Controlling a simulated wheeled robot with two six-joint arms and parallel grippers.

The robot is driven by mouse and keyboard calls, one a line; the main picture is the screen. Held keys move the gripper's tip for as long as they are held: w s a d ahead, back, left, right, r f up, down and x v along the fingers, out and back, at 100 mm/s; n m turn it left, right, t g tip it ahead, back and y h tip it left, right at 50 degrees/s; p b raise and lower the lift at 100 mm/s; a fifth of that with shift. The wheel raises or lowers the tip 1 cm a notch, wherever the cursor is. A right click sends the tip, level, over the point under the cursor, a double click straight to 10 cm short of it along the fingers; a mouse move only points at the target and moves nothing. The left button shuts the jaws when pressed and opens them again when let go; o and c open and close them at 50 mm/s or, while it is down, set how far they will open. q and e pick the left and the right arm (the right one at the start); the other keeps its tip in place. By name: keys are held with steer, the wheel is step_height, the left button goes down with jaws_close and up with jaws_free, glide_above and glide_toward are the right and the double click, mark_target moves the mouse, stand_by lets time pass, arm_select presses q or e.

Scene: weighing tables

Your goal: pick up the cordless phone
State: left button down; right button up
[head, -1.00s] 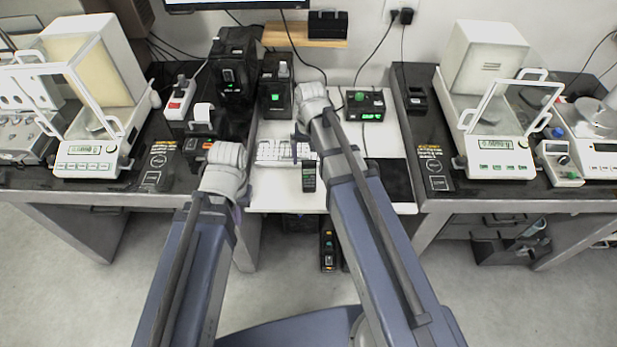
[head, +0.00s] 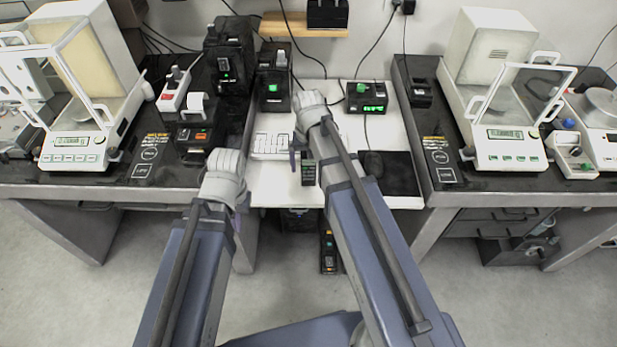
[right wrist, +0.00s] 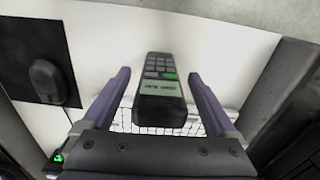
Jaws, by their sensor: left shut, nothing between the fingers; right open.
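The cordless phone (head: 308,171) is dark with a small lit screen. It stands near the front of the white desk section, in front of the keyboard. In the right wrist view the phone (right wrist: 161,98) shows its keypad, a green key and its screen, between the two purple fingers. My right gripper (right wrist: 158,76) is open, with a finger on each side of the phone and a gap at both sides. In the head view my right arm hides part of this gripper. My left gripper (head: 240,200) is shut and empty at the front edge of the left black table, mostly hidden by its arm.
A white keyboard (head: 270,146) lies behind the phone. A black mouse (head: 372,163) rests on a dark mat (head: 400,180) to the right. Black devices with green lights (head: 366,97) stand at the back. Balances (head: 500,135) stand on both side tables.

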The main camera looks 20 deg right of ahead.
steer(key=shift+f, duration=0.25)
steer(key=shift+c, duration=0.4)
jaws_close()
